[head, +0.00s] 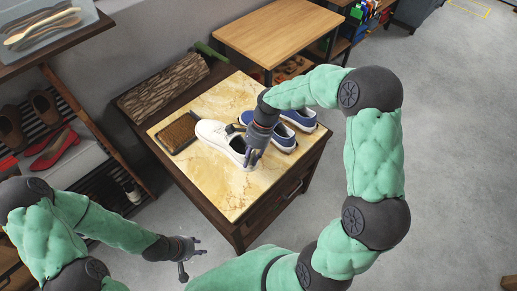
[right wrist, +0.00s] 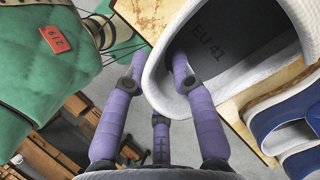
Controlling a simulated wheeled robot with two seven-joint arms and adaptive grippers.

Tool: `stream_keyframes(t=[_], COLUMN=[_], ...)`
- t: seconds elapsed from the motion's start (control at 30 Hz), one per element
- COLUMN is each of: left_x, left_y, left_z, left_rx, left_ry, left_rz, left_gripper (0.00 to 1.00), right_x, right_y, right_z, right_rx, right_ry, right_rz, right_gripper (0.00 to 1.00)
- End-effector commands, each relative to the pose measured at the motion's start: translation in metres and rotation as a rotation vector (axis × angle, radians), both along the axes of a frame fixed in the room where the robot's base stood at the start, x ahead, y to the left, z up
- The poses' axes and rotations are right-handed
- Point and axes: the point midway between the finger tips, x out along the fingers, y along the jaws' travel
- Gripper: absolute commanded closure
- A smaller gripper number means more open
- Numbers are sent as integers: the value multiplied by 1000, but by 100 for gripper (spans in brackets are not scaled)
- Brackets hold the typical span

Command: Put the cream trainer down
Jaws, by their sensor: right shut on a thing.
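The cream trainer (head: 215,133) is over the pale stone top (head: 235,195) of the small dark-wood cabinet, toe toward the back left. My right gripper (head: 249,157) is shut on its heel end. In the right wrist view, one finger of the gripper (right wrist: 155,85) is inside the trainer's (right wrist: 158,88) opening and the others are outside the heel. The insole reads "EU 41". I cannot tell whether the sole touches the top. My left gripper (head: 187,257) is open and empty, low in front of the cabinet.
Blue-and-white trainers (head: 276,138) stand close right of the cream one; they also show in the right wrist view (right wrist: 285,110). A dark-framed brown brush or mat (head: 178,132) lies on its left. A log (head: 165,90) lies behind. The front of the top is bare.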

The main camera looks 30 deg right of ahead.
Motion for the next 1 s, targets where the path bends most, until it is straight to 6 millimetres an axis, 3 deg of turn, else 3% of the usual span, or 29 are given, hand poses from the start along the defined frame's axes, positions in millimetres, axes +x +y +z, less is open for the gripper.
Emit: stream_keyframes(t=[0.23, 0.4, 0.77, 1.0], left_x=[0, 0, 0, 0], left_y=[0, 0, 0, 0], left_z=[-18, -29, -36, -53], left_rx=[0, 0, 0, 0], left_ry=[0, 0, 0, 0], left_rz=[0, 0, 0, 0], left_gripper=[62, 62, 62, 62], right_x=[27, 38, 48, 50], right_y=[-48, -68, -86, -89], right_z=[-27, -56, -78, -110], right_rx=[0, 0, -1, 1], right_ry=[-2, 0, -2, -2], right_rz=[-2, 2, 2, 4], right_gripper=[100, 100, 100, 100])
